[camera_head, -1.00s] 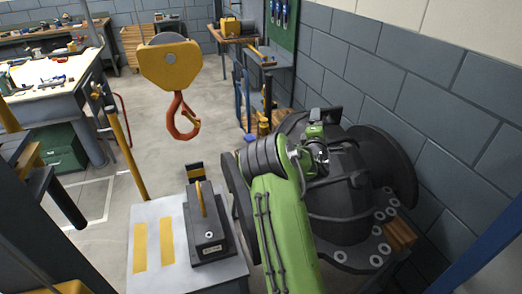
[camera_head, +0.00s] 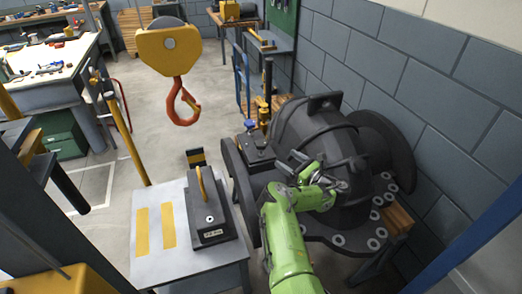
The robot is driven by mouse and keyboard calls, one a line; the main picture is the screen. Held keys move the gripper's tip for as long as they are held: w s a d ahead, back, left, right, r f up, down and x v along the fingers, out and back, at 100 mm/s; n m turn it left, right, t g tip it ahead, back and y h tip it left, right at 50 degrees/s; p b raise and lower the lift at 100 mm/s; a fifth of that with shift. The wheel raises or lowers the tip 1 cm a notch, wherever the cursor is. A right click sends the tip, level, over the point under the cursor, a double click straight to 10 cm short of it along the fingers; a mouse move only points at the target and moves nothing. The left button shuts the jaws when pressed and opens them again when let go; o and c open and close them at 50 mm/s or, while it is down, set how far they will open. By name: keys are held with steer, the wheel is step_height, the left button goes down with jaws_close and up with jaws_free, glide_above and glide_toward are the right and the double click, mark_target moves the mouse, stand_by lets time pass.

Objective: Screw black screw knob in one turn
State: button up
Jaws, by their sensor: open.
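The large dark casing (camera_head: 318,128) lies at the right, with a flange of several pale ringed bolt holes along its near side. I cannot tell for certain that this is the screw knob. My green arm reaches up from the bottom. My gripper (camera_head: 294,162) is open in front of the casing, just right of the block and apart from the knob-like part. Its fingertips are small and dark against the casing.
A grey table (camera_head: 150,267) at lower centre carries a black lifting block (camera_head: 209,212) with a yellow handle. An orange hook (camera_head: 183,103) hangs from a yellow hoist block (camera_head: 169,52). A brick wall (camera_head: 420,75) stands close behind the casing. Open floor lies at left.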

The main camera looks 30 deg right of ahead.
mark_target(261, 142)
steer(key=b, duration=0.4)
steer(key=shift+w+a+f, duration=0.1)
steer(key=shift+w+f, duration=0.25)
steer(key=shift+w, duration=0.05)
steer(key=b, duration=0.4)
steer(key=shift+w+a, duration=0.15)
steer(key=shift+w, duration=0.1)
steer(key=w, duration=0.4)
steer(key=w+a+b, duration=0.1)
steer(key=w, duration=0.3)
steer(key=w+a, duration=0.1)
steer(key=w, duration=0.4)
steer(key=shift+a+r, duration=0.2)
steer(key=shift+r, duration=0.15)
steer(key=shift+s, duration=0.1)
steer(key=shift+c, duration=0.2)
steer(key=c, duration=0.9)
steer(key=shift+r+m+h, duration=0.1)
steer(key=shift+m+h, duration=0.4)
steer(key=shift+h, duration=0.1)
